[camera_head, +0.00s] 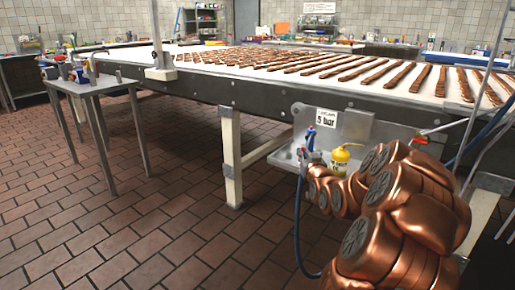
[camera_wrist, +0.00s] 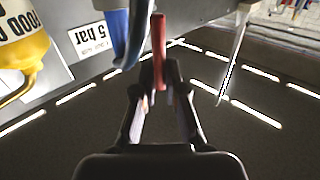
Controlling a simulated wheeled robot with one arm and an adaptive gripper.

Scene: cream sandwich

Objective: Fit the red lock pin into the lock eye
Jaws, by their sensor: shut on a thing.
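The red lock pin (camera_wrist: 158,40) is upright in the picture of the wrist view, between the fingers of my gripper (camera_wrist: 160,78). The fingers are shut on its lower part, and its upper part sticks out beyond the fingertips. The pin appears just beside a blue hose or handle (camera_wrist: 117,35), but I cannot tell whether they touch. In the head view my copper arm reaches toward the conveyor's side bracket and hides most of the gripper. I cannot make out the lock eye in either view.
A yellow food-grade can (camera_head: 341,158) stands on the bracket shelf, with a blue-handled tool (camera_head: 311,137) left of it and a 5 bar sign (camera_head: 326,117) above. A conveyor (camera_head: 215,90) carries bars. A side table (camera_head: 105,84) stands left. The tiled floor between is clear.

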